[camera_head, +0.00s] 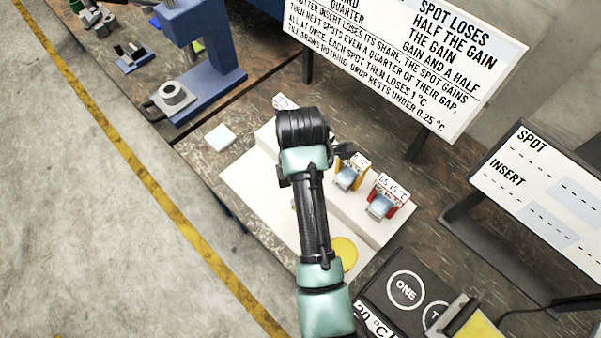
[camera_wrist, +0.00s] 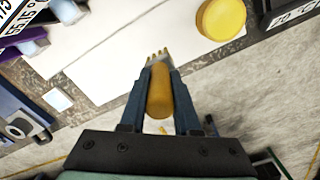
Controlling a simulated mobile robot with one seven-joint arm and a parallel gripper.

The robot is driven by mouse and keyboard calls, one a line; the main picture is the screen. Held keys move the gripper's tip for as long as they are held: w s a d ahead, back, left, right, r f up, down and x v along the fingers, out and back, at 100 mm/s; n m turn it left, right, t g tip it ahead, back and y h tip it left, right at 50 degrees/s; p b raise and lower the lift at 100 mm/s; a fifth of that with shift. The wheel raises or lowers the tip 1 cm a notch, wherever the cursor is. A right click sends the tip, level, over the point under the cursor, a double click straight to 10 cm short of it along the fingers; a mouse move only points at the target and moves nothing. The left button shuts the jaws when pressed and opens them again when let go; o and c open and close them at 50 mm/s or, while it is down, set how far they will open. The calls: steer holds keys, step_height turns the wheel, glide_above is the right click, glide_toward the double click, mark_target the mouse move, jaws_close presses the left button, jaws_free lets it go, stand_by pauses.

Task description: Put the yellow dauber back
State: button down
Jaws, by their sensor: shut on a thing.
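In the wrist view my gripper (camera_wrist: 160,72) is shut on the yellow dauber (camera_wrist: 160,98), an orange-yellow cylinder lying lengthwise between the two fingers. A white board (camera_wrist: 125,45) lies beyond and below the fingertips; it also shows in the head view (camera_head: 247,188). A round yellow disc (camera_wrist: 221,18) sits to the right of the fingertips, and in the head view it is at the board's near end (camera_head: 345,252). In the head view my arm hides the gripper and the dauber.
Yellow (camera_head: 350,173) and red (camera_head: 381,202) labelled holders stand along the board's right side. A blue stand (camera_head: 208,92) and a small pale tile (camera_head: 219,137) are at the left. A dark unit marked ONE (camera_head: 404,290) is at the front right. Large text signs (camera_head: 440,75) stand behind.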

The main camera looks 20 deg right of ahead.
step_height(320, 180, down, 8)
steer(key=shift+f+p, duration=0.15)
steer(key=shift+p, duration=0.45)
steer(key=c, duration=0.6)
jaws_free()
steer(key=shift+f, duration=0.1)
steer(key=shift+c, duration=0.2)
step_height(320, 180, up, 12)
steer(key=shift+r, duration=0.15)
